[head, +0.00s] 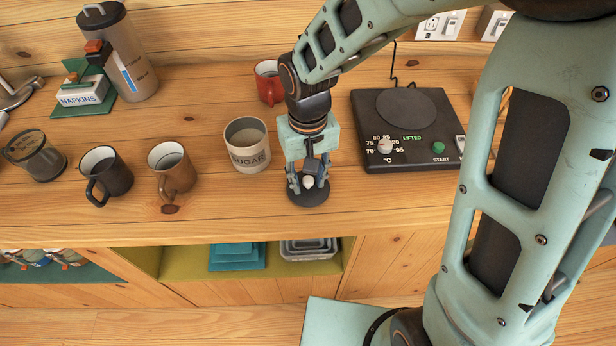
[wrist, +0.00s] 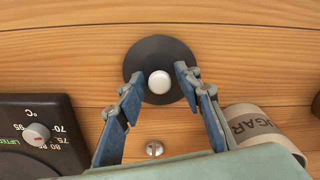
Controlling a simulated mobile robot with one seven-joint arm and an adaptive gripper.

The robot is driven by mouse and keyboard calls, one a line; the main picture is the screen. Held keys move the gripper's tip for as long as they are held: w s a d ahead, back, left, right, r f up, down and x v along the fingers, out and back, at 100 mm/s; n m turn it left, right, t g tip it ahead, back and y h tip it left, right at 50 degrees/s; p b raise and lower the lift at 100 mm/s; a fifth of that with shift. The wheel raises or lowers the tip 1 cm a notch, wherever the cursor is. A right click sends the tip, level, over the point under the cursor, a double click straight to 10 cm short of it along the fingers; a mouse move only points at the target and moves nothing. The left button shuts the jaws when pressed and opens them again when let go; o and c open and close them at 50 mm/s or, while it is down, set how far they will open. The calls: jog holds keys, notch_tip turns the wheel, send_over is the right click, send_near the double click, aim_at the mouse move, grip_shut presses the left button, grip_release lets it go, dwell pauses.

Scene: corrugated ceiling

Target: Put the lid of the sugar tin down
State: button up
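The sugar tin (head: 249,158) stands upright and uncovered on the wooden counter, left of my gripper. Its side with the SUGAR label shows in the wrist view (wrist: 258,126). The lid (head: 300,200) is a dark round disc with a pale knob. It appears to lie flat on the counter between the tin and the black hot plate; the wrist view also shows the lid (wrist: 139,60). My gripper (head: 308,184) points down over it. In the wrist view, the fingers (wrist: 157,84) are spread, one on each side of the knob (wrist: 159,82), with gaps on both sides.
The black hot plate (head: 427,150) is right of my gripper. A red mug (head: 268,88) stands behind. The counter's front edge is close to the lid.

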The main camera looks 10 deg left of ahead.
aim_at(308, 179)
jog(key=shift+r, duration=0.1)
notch_tip(308, 179, up, 12)
jog(key=shift+p, duration=0.45)
